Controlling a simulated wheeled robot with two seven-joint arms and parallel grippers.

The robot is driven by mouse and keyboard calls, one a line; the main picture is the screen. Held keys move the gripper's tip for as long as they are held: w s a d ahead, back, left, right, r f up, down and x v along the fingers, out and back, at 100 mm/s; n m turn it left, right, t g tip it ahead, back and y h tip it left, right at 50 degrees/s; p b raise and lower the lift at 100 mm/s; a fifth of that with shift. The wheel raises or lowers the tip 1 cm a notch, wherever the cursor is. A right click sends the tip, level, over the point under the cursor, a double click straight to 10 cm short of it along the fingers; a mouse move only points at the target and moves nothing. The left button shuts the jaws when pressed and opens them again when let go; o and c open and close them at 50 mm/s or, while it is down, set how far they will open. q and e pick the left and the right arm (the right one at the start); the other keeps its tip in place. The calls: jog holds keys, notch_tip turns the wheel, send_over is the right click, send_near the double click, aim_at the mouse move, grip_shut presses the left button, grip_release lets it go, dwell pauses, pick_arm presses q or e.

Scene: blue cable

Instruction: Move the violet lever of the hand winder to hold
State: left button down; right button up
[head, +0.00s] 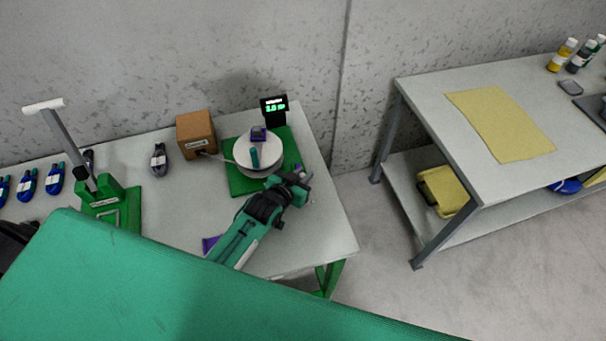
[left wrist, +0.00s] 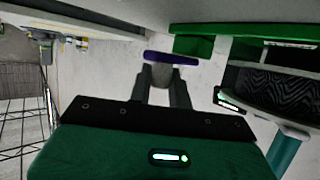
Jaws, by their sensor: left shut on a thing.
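The hand winder stands on the grey table, with a green base (head: 240,183), a pale round drum (head: 270,151), a teal handle (head: 254,158) and a violet block (head: 258,134) on top. My left gripper (head: 302,180) is at the base's front right corner. A small violet part (head: 298,168) shows beside its fingers. In the left wrist view, the violet lever (left wrist: 171,58) is a flat bar across the fingertips, and my left gripper (left wrist: 162,80) is shut on it. The fingers and arm hide much of the lever in the head view. My right gripper is out of view.
A small display (head: 273,108) with green digits stands behind the winder. A violet piece (head: 210,243) lies near the front edge. A second table (head: 420,92) is at right.

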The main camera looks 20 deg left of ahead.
pick_arm(q)
jog(key=shift+a+r+m+h, duration=0.2)
jog(key=shift+m+h, duration=0.2)
jog(key=shift+h, duration=0.1)
jog(key=shift+a+m+g+h, duration=0.2)
jog(key=shift+m+g+h, duration=0.1)
jog(key=shift+m+h, duration=0.3)
jog(key=shift+s+a+m+g+h+b, duration=0.1)
jog(key=shift+a+m+g+h+b, duration=0.2)
jog(key=shift+m+h+b, duration=0.3)
jog(key=shift+s+a+m+g+h+b, duration=0.1)
jog(key=shift+a+m+g+h+b, duration=0.1)
jog(key=shift+m+g+h+b, duration=0.35)
jog(key=c, duration=1.5)
grip_release()
jog(key=shift+o, duration=1)
jog(key=shift+a, duration=0.1)
jog(key=shift+s+f, duration=0.1)
